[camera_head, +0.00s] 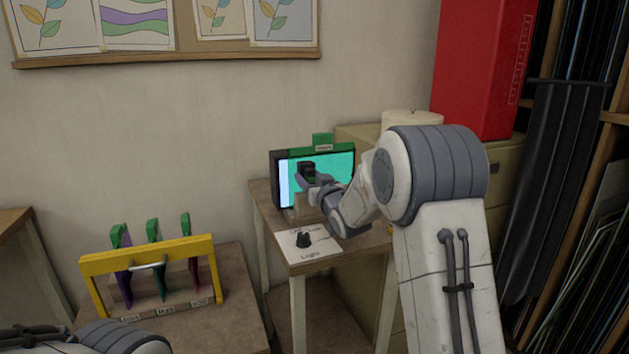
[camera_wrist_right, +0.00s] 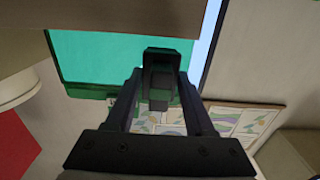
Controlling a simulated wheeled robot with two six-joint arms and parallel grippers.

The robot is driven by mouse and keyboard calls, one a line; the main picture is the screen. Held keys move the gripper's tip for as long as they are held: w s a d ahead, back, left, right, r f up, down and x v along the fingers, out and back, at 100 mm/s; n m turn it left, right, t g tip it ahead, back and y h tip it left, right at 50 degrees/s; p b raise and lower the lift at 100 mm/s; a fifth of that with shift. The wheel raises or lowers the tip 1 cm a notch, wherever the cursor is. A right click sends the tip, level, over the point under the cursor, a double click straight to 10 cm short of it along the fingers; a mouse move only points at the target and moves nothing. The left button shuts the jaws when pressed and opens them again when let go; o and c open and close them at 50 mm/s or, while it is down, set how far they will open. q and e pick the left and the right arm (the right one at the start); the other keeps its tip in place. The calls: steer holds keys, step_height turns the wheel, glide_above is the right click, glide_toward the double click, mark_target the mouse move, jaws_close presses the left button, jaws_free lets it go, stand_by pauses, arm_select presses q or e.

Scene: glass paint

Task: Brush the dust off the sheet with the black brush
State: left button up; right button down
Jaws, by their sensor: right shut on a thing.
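A teal sheet (camera_head: 343,162) stands upright, lit, in a dark frame on the small side table; it also shows behind the fingers in the right wrist view (camera_wrist_right: 98,68). A pale strip runs down its left edge in the head view. My right gripper (camera_head: 311,182) is in front of the sheet, shut on a black block-like thing, apparently the black brush (camera_wrist_right: 160,75). The brush (camera_head: 308,168) overlaps the sheet's left half; I cannot tell whether it touches. Any dust is too small to make out. My left gripper is out of view.
A black knob (camera_head: 303,240) on a white labelled plate sits at the table's front. A yellow-barred rack (camera_head: 150,255) with several coloured tools stands at lower left. A cream cylinder (camera_head: 412,120) and a red box (camera_head: 483,65) stand on the cabinet at right.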

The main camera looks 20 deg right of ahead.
steer(key=shift+a, duration=0.1)
steer(key=shift+s, duration=0.35)
steer(key=shift+s+b, duration=0.9)
steer(key=shift+s, duration=1.7)
steer(key=shift+s+d+b, duration=0.2)
steer(key=shift+s+b, duration=0.2)
steer(key=shift+s, duration=1.1)
